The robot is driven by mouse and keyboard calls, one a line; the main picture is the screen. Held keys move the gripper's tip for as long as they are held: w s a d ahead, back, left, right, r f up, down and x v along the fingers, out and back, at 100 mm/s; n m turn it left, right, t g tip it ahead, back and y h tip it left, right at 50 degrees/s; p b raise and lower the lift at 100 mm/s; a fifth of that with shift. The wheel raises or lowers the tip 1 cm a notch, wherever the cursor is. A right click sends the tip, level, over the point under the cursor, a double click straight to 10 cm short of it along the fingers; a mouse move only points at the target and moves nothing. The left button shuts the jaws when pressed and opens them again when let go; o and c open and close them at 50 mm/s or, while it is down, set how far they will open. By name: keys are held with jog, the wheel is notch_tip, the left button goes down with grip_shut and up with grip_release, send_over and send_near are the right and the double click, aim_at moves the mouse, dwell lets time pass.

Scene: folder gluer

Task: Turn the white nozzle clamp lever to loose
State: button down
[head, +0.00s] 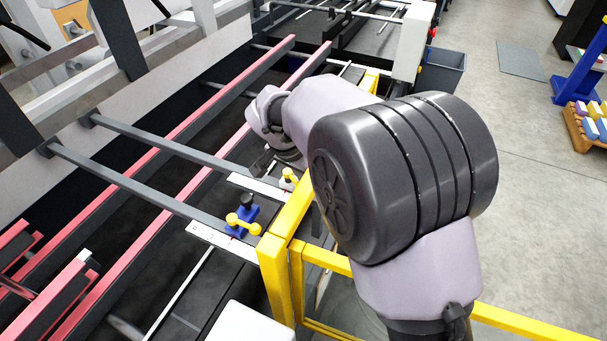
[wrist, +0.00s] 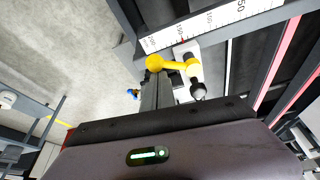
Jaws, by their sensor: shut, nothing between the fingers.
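The white nozzle clamp is a small white block (head: 287,185) with a yellow lever (head: 289,174), near the yellow frame post in the head view. In the wrist view the yellow lever (wrist: 172,63) lies across the picture, with the white block (wrist: 186,50) behind it and a grey-black knob (wrist: 197,89) at its right. My gripper (head: 259,164) is just left of this clamp in the head view. In the wrist view my shut, empty fingers (wrist: 156,78) reach up to the lever's left end. I cannot tell whether they touch it.
A blue clamp (head: 240,217) with a yellow lever and black knob sits on the nearer crossbar's scale. A ruler scale (wrist: 210,22) runs above the lever. Grey crossbars and red rails lie left; the yellow frame (head: 285,225) stands close to my arm.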

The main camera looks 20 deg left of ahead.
jog(key=shift+s, duration=0.1)
jog(key=shift+s+a+f+m+b, duration=0.1)
jog(key=shift+s+a+m+b, duration=0.2)
jog(key=shift+m+b, duration=0.45)
jog(key=m, duration=0.2)
jog(key=s+a+m+h, duration=0.1)
jog(key=shift+s+m+g+h, duration=0.1)
jog(key=shift+m+g+h, duration=0.2)
jog(key=shift+m+g, duration=0.1)
jog(key=m, duration=0.1)
jog(key=a+m+p, duration=0.1)
jog(key=shift+s+m+g+h, duration=0.3)
jog(key=shift+s+m+g, duration=0.05)
jog(key=shift+g, duration=0.05)
jog(key=shift+a, duration=0.2)
jog(key=shift+s+a, duration=0.15)
